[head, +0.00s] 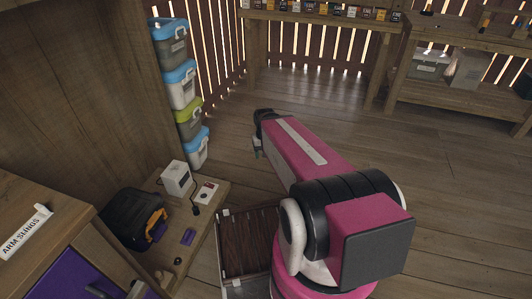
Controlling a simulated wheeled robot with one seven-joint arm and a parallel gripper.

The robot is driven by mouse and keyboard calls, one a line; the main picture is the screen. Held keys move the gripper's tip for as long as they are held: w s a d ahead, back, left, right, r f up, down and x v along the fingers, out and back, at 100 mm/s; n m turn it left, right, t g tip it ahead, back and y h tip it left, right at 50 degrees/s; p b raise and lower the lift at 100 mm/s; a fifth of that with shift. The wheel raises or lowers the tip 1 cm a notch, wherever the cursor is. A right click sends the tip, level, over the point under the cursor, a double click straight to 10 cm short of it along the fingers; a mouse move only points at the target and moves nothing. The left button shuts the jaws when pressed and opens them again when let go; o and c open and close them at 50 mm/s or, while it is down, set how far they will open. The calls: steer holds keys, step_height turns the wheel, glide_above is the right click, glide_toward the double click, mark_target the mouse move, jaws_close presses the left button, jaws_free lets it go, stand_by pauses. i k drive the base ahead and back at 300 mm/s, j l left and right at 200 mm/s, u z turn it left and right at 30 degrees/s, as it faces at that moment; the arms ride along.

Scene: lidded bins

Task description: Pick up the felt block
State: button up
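I cannot pick out the felt block with certainty. My gripper (258,148) is at the far end of my pink arm, above the floor and well beyond and right of that piece. My arm hides most of the gripper. Only a dark end and a small greenish part show, so its fingers and any object between them cannot be made out.
Lidded bins (181,85) stand stacked at the left wall. The floor (400,165) right of my arm is clear.

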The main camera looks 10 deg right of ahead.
mark_target(188, 237)
steer(key=u, duration=1.45)
steer(key=k+j, duration=0.1)
steer(key=k, duration=0.2)
steer(key=z, duration=0.4)
